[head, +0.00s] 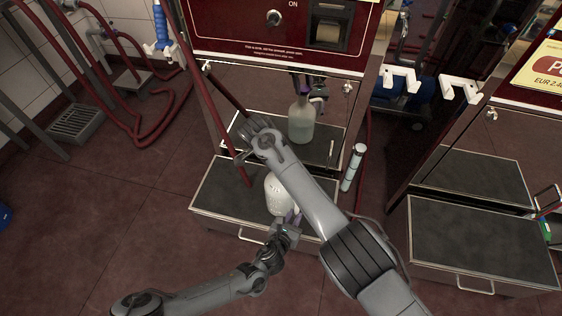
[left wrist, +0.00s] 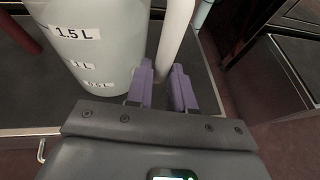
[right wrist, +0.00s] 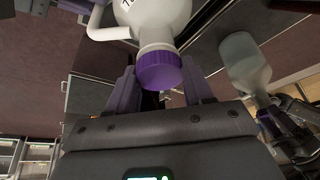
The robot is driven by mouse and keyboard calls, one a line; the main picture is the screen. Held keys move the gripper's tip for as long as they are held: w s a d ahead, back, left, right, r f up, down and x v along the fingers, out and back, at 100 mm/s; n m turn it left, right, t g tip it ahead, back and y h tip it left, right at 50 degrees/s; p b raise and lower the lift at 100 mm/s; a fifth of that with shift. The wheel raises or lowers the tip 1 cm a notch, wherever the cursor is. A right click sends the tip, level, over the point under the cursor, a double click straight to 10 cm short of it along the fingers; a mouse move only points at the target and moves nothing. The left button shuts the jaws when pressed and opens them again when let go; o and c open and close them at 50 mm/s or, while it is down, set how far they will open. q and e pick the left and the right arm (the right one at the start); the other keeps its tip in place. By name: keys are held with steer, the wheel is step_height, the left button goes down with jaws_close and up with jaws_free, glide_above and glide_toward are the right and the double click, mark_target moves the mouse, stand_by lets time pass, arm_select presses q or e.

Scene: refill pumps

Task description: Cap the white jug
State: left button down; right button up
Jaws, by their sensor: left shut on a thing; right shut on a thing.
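The white jug (head: 279,190) stands on the dark tray (head: 222,189) in front of the machine; my right arm hides its top in the head view. My left gripper (left wrist: 168,88) is shut on the jug's white handle (left wrist: 174,38), beside the body with volume labels. In the head view, my left gripper (head: 287,222) is at the jug's near side. In the right wrist view, a purple cap (right wrist: 158,72) is at the mouth of the jug (right wrist: 155,20), between the purple fingers of my right gripper (right wrist: 160,88), shut on it. I cannot tell whether it is fully seated.
The machine's mirrored front (head: 240,90) reflects the jug and gripper. A pale tube (head: 353,167) stands right of the tray. Red hoses (head: 155,125) hang at the left. A second machine with its own tray (head: 480,240) stands at the right.

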steer(key=shift+m, duration=0.8)
steer(key=o, duration=1.2)
steer(key=shift+c, duration=0.2)
steer(key=shift+r, duration=2.25)
steer(key=shift+o, duration=0.3)
steer(key=shift+n, duration=0.3)
